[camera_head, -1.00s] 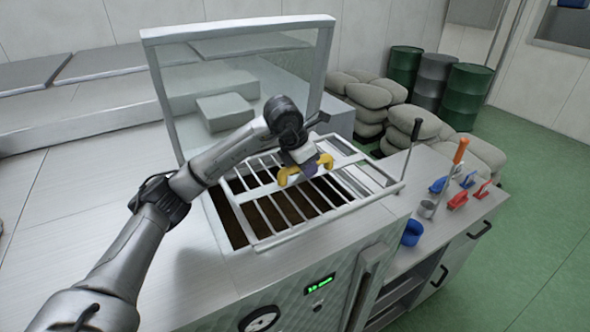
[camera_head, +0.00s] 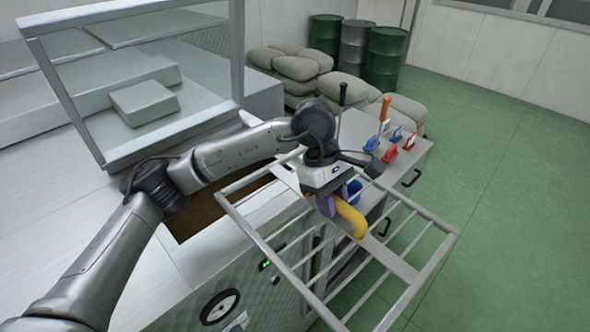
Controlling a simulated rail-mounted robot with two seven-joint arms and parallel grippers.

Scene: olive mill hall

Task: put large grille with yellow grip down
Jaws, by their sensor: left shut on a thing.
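The large grille (camera_head: 401,269) is a pale metal frame with several bars and a yellow grip (camera_head: 351,218) on its middle strip. My left gripper (camera_head: 336,205) is shut on the yellow grip and holds the grille in the air. The grille hangs in front of the machine's right front edge and partly over the green floor. It covers part of the machine's front and the side cabinet. My right gripper is not in view.
The machine's opening (camera_head: 196,212) is uncovered and dark inside, partly hidden by my arm. A side cabinet (camera_head: 352,135) holds brushes, a blue cup (camera_head: 354,190) and upright tools. Sacks (camera_head: 345,88) and drums (camera_head: 386,58) stand behind. Green floor (camera_head: 500,190) is free at right.

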